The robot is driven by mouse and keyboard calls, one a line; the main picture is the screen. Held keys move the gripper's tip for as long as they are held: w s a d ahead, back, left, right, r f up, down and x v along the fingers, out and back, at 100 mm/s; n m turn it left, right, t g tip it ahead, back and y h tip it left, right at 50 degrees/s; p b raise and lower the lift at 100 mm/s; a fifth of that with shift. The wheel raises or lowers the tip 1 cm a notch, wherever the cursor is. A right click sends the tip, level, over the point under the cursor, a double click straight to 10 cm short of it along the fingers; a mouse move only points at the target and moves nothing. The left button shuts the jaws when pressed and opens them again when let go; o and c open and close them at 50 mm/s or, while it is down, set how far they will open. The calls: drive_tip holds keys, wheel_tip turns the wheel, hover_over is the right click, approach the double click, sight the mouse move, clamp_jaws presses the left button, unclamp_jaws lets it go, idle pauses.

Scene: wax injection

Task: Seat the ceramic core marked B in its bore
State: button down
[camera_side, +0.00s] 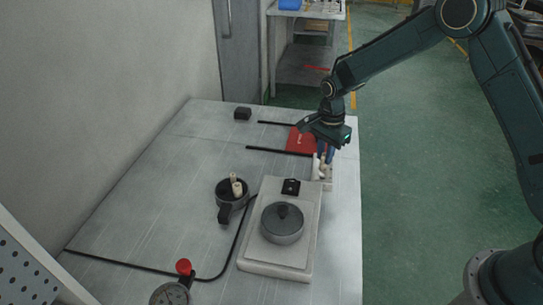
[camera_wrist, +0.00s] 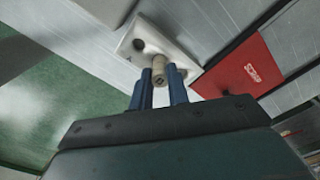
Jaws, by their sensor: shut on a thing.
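My gripper (camera_side: 325,150) points down over the far right of the table. Its blue fingers (camera_wrist: 161,88) are shut on a beige ceramic core (camera_wrist: 160,72), whose near end carries a small dark mark that I cannot read. The core also shows pale below the fingers in the side view (camera_side: 319,170). A white block (camera_wrist: 174,47) lies beyond the core, with an empty dark bore (camera_wrist: 138,45) beside the letter A. The core covers the block's other end, so its bore is hidden. I cannot tell whether the core's lower end is inside it or above it.
A red plate (camera_wrist: 248,68) lies beside the block. A dark pot (camera_side: 226,193) with pale cylinders, a white slab (camera_side: 258,258) bearing a grey lidded round part (camera_side: 283,223), a gauge (camera_side: 170,293) and a black block (camera_side: 243,113) stand on the table. The table's left rear is mostly clear.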

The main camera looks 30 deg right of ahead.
drive_tip(key=shift+f, duration=0.7)
drive_tip(key=shift+f, duration=0.1)
drive_tip(key=c, duration=1.3)
unclamp_jaws()
drive_tip(key=shift+c, duration=0.2)
wheel_tip(320, 180, up, 12)
drive_tip(key=shift+r, duration=0.2)
